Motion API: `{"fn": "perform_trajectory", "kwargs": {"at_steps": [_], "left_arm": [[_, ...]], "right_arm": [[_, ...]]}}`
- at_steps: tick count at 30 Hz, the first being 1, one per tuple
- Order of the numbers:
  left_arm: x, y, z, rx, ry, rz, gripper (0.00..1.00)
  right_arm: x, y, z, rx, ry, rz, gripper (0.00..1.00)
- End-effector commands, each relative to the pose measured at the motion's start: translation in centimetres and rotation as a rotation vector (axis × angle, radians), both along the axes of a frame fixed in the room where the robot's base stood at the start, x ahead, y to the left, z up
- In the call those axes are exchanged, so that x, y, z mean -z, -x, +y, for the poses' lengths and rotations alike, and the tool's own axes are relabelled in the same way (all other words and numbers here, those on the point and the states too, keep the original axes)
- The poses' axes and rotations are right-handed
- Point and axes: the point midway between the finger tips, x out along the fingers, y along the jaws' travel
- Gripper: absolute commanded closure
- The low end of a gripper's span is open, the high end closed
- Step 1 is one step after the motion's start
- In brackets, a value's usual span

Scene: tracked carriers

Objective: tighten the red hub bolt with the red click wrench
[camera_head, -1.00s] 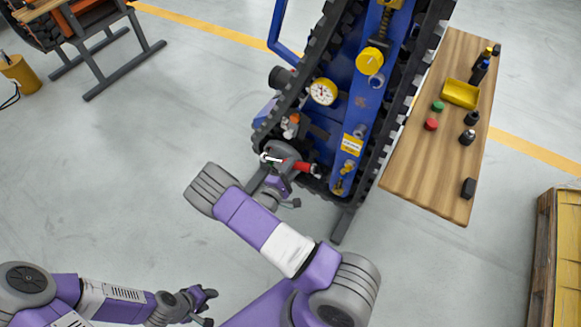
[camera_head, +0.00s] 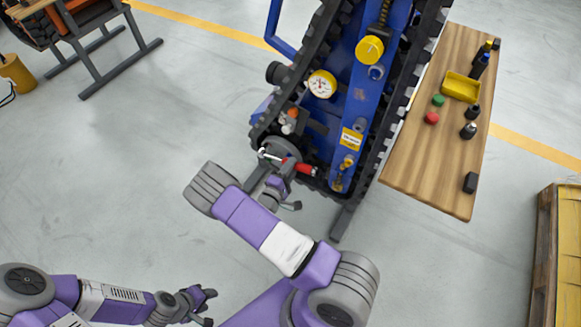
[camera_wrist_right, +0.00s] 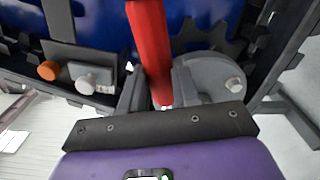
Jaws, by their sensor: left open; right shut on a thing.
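The red click wrench (camera_head: 306,169) lies across the lower end of the blue tracked carrier (camera_head: 350,110). Its silver end points left over the grey round hub (camera_head: 284,147). My right gripper (camera_head: 279,181) is shut on the wrench; in the right wrist view the red handle (camera_wrist_right: 150,45) stands between the fingers (camera_wrist_right: 157,95). The grey hub also shows there (camera_wrist_right: 213,80), with a pale bolt head on it. I cannot make out a red hub bolt, nor whether the wrench is seated on one. My left gripper (camera_head: 203,303) is open and empty, low over the floor.
A wooden table (camera_head: 425,160) on the right carries a yellow tray (camera_head: 461,87), a red cap (camera_head: 431,118), a green cap (camera_head: 438,100) and several dark bottles. A pallet (camera_head: 546,260) stands lower right. Orange and white knobs (camera_wrist_right: 48,70) sit near the hub.

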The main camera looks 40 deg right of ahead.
Motion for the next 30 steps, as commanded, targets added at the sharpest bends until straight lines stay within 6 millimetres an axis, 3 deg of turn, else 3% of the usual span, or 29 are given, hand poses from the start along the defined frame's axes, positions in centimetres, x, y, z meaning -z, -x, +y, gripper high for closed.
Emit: {"fn": "perform_trajectory", "kwargs": {"at_steps": [30], "left_arm": [[1.8, 0.0, 0.0, 0.000, 0.000, 0.000, 0.57]], "right_arm": [[1.6, 0.2, -0.1, 0.000, -0.050, -0.130, 1.00]]}}
